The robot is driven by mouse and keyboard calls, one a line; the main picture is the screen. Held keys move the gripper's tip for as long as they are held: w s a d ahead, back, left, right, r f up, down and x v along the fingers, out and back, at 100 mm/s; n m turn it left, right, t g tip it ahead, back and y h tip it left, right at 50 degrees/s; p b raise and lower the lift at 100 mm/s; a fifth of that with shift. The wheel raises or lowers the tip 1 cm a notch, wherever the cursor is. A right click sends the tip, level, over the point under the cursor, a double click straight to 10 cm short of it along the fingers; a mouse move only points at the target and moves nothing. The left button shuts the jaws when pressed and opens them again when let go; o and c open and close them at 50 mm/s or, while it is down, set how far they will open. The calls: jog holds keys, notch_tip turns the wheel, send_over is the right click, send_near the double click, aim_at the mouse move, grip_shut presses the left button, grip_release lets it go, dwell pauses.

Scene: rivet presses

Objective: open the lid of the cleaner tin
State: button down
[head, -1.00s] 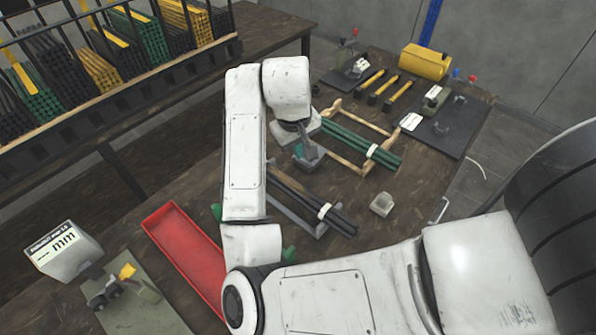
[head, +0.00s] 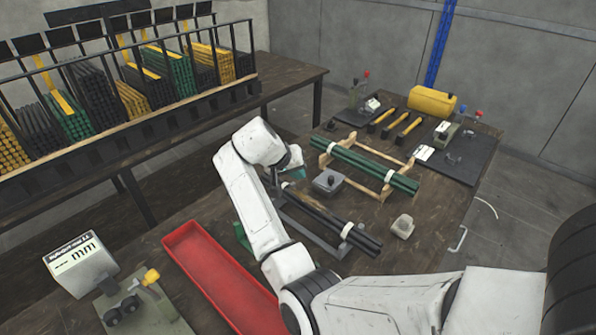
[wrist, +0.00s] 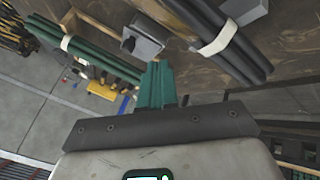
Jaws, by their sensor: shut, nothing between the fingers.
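A small grey metal box with a dark knob on top, which I take for the cleaner tin (head: 328,183), stands on the workbench between two bundles of rods. It also shows in the wrist view as a grey box (wrist: 146,48), above and left of my fingertips. Its top looks in place, though I cannot tell whether it is fully closed. My gripper (head: 291,174) is just left of the tin in the head view, apart from it and partly hidden by my arm. In the wrist view its green fingers (wrist: 157,78) are together and hold nothing.
Dark rods (head: 325,222) lie on a grey rack near the tin. Green rods (head: 362,164) lie on a wooden rack behind it. A red tray (head: 216,275) is at front left. A small beige block (head: 403,226) is at right, with bare bench around it.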

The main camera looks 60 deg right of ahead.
aim_at(326, 183)
jog(key=x, duration=0.6)
jog(key=shift+s+d+f, duration=0.15)
jog(key=shift+s+d, duration=0.1)
jog(key=shift+s+d+p, duration=0.4)
jog(key=shift+s+d, duration=0.25)
jog(key=shift+s, duration=0.3)
jog(key=shift+s+d, duration=0.4)
jog(key=shift+s, duration=0.05)
